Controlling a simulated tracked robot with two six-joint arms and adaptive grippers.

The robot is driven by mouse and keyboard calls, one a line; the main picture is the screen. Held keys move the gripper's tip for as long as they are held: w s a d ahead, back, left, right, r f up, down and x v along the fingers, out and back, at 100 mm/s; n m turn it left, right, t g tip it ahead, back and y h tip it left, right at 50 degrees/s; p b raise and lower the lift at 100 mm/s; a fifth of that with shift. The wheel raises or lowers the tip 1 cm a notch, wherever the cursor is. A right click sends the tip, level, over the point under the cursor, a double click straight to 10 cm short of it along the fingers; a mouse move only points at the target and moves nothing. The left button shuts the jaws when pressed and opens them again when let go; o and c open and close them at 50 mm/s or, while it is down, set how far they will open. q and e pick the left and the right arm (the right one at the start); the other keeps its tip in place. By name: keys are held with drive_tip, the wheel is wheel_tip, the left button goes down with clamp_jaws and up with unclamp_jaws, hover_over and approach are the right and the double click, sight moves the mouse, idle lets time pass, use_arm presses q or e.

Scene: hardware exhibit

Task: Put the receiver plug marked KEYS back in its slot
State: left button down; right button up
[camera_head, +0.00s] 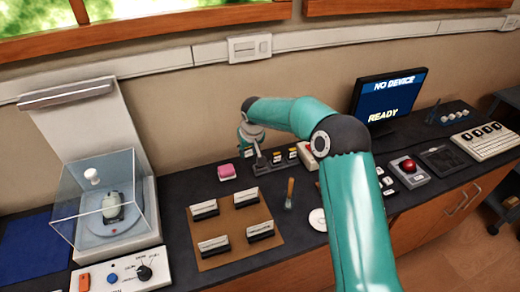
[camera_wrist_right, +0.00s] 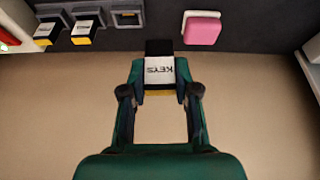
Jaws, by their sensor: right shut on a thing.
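My right gripper (camera_head: 259,163) is over the back of the counter and shut on a plug. In the right wrist view, my right gripper (camera_wrist_right: 160,88) has its fingers around the KEYS plug (camera_wrist_right: 160,70), with a white label, black far end and yellow near edge. A dark slot holder (camera_wrist_right: 110,10) lies beyond it. Two similar plugs (camera_wrist_right: 86,30) sit there to the left, and an empty-looking slot (camera_wrist_right: 127,17) is just left of the held plug's far end. My left gripper is not in view.
A pink block (camera_head: 226,171) lies left of the gripper. A brown mat (camera_head: 222,222) with several card stands is in front. A clear case (camera_head: 105,205) stands left. The monitor (camera_head: 388,100) reads NO DEVICE and READY. A red button (camera_head: 408,166) is at right.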

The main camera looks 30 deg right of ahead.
drive_tip(key=shift+m, duration=0.3)
drive_tip(key=shift+w+d+f+b, duration=0.35)
drive_tip(key=shift+d+f+b, duration=0.65)
drive_tip(key=shift+f, duration=0.3)
drive_tip(key=shift+w+d+f+b, duration=0.3)
drive_tip(key=shift+d+f+b, duration=0.65)
drive_tip(key=shift+f, duration=0.4)
drive_tip(key=shift+w+d+f+b, duration=0.35)
drive_tip(key=shift+d+f+b, duration=0.5)
drive_tip(key=shift+d+f, duration=0.35)
drive_tip(key=shift+a+f, duration=0.1)
drive_tip(key=shift+s+b, duration=0.15)
drive_tip(key=shift+b, duration=0.15)
drive_tip(key=shift+f+b, duration=0.75)
drive_tip(key=shift+f, duration=0.15)
drive_tip(key=o, duration=0.9)
drive_tip(key=o, duration=0.5)
